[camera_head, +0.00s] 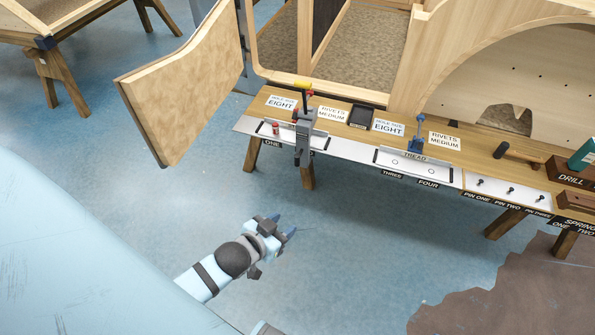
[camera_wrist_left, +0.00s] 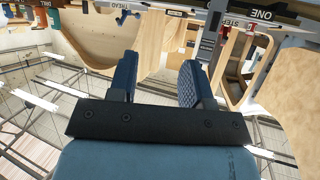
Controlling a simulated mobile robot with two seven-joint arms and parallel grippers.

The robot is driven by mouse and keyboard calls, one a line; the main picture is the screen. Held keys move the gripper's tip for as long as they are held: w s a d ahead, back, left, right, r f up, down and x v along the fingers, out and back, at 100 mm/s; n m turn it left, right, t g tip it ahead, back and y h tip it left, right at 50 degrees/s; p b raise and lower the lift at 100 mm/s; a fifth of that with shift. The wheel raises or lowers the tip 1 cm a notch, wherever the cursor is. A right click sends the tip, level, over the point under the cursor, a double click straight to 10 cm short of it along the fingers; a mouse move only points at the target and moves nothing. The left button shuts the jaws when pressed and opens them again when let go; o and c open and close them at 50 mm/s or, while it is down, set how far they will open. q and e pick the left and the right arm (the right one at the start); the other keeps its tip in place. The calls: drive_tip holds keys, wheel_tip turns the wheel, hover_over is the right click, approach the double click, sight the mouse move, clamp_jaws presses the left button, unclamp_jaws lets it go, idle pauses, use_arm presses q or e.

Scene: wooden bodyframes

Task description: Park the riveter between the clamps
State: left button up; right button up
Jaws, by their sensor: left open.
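My left gripper (camera_head: 282,228) is open and empty, above the blue floor in front of the bench and apart from it. Its two dark blue fingers stand apart in the left wrist view (camera_wrist_left: 160,75). A dark clamp-like tool (camera_head: 303,142) with a yellow and red top stands upright at the bench's front edge, near label ONE. A blue upright tool (camera_head: 417,135) stands further right, behind the plate marked THREE and FOUR. I cannot tell for sure which of these is the riveter and which are clamps.
The wooden bench (camera_head: 350,128) carries label cards, a black tray (camera_head: 363,116), a small red cylinder (camera_head: 276,129), a hammer-like tool (camera_head: 515,152) and wooden boxes at right. A curved wooden panel (camera_head: 190,85) stands left of it.

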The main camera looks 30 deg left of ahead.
sight(296, 161)
use_arm(q)
drive_tip(key=w+a+f+n+t+y+b, duration=0.2)
drive_tip(key=w+a+f+t+b, duration=0.6)
drive_tip(key=b, duration=1)
drive_tip(key=w+a+g, duration=0.1)
drive_tip(key=w, duration=0.4)
drive_tip(key=w+a+r+g+b, duration=0.1)
drive_tip(key=w, duration=0.4)
drive_tip(key=w+r+g, duration=0.1)
drive_tip(key=w, duration=0.4)
drive_tip(key=shift+a+b, duration=0.35)
drive_tip(key=shift+a, duration=0.05)
drive_tip(key=shift+w, duration=0.75)
use_arm(e)
drive_tip(key=w+a+f+t+y, duration=0.2)
drive_tip(key=a+f, duration=0.1)
drive_tip(key=f, duration=0.5)
drive_tip(key=shift+w+a+t, duration=0.25)
drive_tip(key=shift+t, duration=0.15)
use_arm(q)
drive_tip(key=shift+c, duration=0.2)
clamp_jaws()
drive_tip(key=shift+d, duration=0.15)
use_arm(e)
drive_tip(key=shift+f, duration=0.1)
